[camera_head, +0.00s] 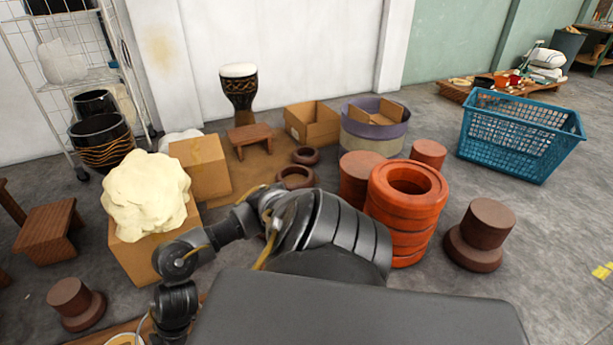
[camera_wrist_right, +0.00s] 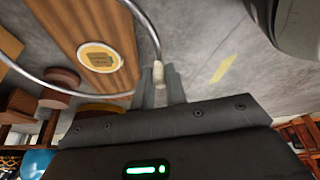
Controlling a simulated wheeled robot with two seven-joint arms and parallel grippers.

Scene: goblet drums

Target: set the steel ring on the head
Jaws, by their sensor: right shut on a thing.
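The steel ring (camera_wrist_right: 137,93) is a thin grey hoop, partly out of frame in the right wrist view. My right gripper (camera_wrist_right: 160,88) is shut on it at a pale sleeve (camera_wrist_right: 158,72). A wooden board (camera_wrist_right: 70,20) lies below, with a flat round piece (camera_wrist_right: 98,57) bearing a square mark; I cannot tell whether this is the head. The ring appears above the board, with no clear contact. In the head view a pale round piece (camera_head: 125,341) is cut off at the bottom left. My left gripper is not in view.
A goblet drum with a white top (camera_head: 240,85) stands by the back wall. An orange ringed stack (camera_head: 407,215), a brown stepped block (camera_head: 482,235) and a blue basket (camera_head: 522,135) stand right. A box with a cream lump (camera_head: 146,193) stands left. Floor at right is partly clear.

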